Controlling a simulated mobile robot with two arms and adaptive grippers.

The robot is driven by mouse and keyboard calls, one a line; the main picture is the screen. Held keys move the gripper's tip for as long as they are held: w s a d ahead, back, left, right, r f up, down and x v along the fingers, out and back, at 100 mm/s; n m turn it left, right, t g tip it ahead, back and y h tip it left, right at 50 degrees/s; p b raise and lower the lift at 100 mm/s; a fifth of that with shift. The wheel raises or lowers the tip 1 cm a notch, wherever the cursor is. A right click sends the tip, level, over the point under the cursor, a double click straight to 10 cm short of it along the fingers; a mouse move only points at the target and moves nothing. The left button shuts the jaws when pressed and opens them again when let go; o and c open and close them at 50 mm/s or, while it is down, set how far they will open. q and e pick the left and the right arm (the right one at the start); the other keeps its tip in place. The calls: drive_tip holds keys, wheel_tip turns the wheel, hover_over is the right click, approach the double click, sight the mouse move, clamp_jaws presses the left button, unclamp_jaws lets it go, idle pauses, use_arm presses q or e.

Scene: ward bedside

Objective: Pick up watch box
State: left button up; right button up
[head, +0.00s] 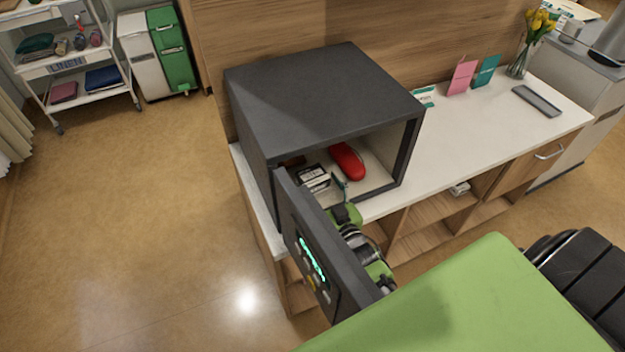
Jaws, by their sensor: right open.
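A dark grey safe (325,90) stands on the white counter with its door (318,255) swung open toward me. Inside, at the left, is a small dark box with a white label (312,176), which may be the watch box. A red rounded case (348,161) lies to its right. My right gripper (338,186) is open at the mouth of the safe, just in front of and to the right of the small box. I cannot tell whether it touches the box. The door hides part of my right arm. My left gripper is not in view.
The open door stands close along the left of my right arm. The white counter (460,150) is clear right of the safe. Farther back are pink (462,77) and teal cards (486,71), a flower vase (520,62) and a grey tray (537,101).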

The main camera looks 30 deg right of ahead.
drive_tip(key=c, duration=1.3)
drive_tip(key=shift+o, duration=0.2)
